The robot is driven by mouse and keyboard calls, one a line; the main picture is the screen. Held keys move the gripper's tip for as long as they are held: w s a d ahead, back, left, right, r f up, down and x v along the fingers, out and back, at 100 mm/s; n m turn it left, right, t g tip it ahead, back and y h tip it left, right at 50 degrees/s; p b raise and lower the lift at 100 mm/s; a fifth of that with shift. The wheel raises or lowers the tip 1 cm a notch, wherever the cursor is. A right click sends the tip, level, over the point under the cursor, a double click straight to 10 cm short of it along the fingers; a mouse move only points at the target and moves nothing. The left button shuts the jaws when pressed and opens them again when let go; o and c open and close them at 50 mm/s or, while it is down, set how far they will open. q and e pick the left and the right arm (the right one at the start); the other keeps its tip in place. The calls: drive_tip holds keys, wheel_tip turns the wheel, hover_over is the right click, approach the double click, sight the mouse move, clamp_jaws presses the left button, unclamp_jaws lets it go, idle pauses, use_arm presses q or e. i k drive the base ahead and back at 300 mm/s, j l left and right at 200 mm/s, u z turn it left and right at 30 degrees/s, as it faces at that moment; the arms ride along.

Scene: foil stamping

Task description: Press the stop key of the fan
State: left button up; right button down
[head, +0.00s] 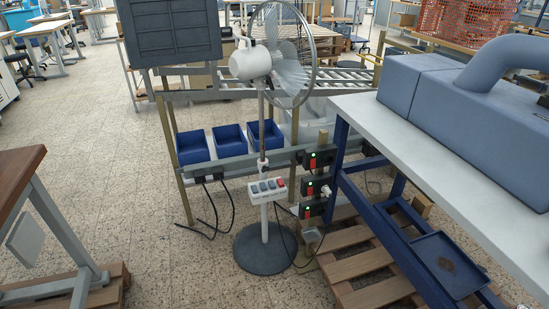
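The pedestal fan (265,62) stands upright in the middle of the head view, its cage turned to the right. Its thin grey pole runs down to a round dark base (264,249) on the floor. A white control box (266,189) sits low on the pole. It carries several grey keys and one red key (281,183) at its right end. Any lettering on the keys is too small to read. Neither of my grippers shows in the head view.
A white-topped bench (400,127) with a blue-grey machine stands close on the right. Blue bins (193,147) hang behind the fan. Switch boxes (313,185) stand just right of the control box. Cables and pallets (358,266) lie low. Floor (165,250) left of the fan is clear.

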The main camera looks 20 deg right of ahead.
sight(280, 181)
drive_tip(key=i+l+u, duration=0.25)
drive_tip(key=i+l, duration=1.2)
drive_tip(key=i, duration=0.15)
